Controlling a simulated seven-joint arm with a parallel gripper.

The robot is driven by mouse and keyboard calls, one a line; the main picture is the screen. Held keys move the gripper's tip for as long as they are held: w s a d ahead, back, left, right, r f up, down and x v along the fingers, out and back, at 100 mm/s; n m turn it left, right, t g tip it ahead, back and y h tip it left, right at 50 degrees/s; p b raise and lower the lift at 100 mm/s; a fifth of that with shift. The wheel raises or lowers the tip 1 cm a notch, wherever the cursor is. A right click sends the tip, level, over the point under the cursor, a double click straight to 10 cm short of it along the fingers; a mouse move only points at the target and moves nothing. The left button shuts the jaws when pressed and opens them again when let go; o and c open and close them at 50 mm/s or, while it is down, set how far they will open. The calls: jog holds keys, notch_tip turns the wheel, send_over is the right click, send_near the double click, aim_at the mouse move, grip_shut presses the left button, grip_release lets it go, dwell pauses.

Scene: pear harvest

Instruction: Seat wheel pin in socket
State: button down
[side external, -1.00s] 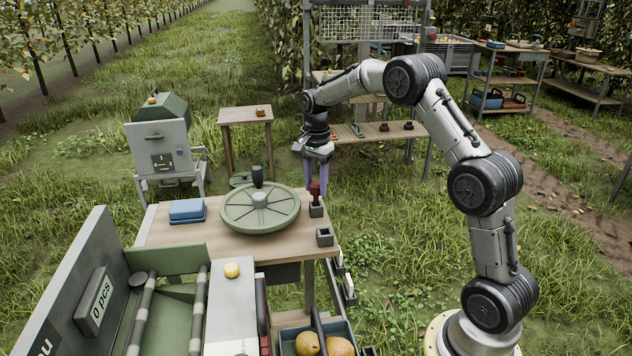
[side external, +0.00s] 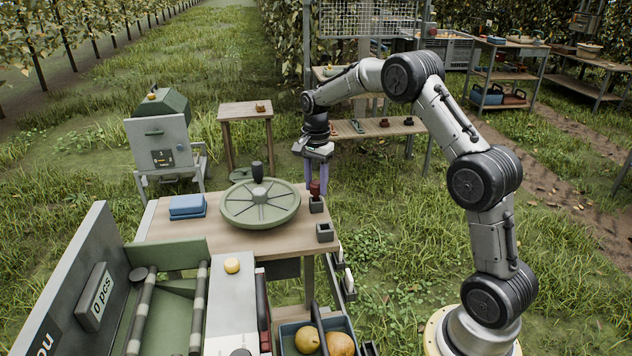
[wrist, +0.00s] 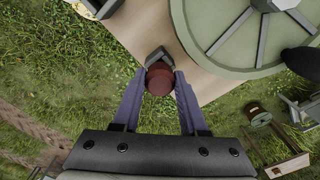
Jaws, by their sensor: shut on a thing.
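The wheel pin, dark red, stands upright at the table's right edge in the side external view (side external: 315,190). In the wrist view its round top (wrist: 160,82) sits between my fingers. My gripper (side external: 316,178) comes down from above with its purple fingers shut on the pin. A dark square socket block (side external: 317,206) is directly under the pin; its edge also shows in the wrist view (wrist: 157,57). How deep the pin sits in it is hidden. A second dark block with an open top (side external: 325,233) stands nearer the camera. The green spoked wheel (side external: 240,212) lies left of the pin.
The wooden table (side external: 185,233) also carries a blue box (side external: 188,206) at left. A dark knob (side external: 257,172) rises at the wheel's far side. A crate with pears (side external: 285,334) and a green-grey sorting unit (side external: 170,310) stand in front. Grass lies right of the table.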

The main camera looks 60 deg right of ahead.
jog(key=shift+f, duration=0.15)
grip_release()
dwell(0.5)
jog(key=shift+r, duration=3)
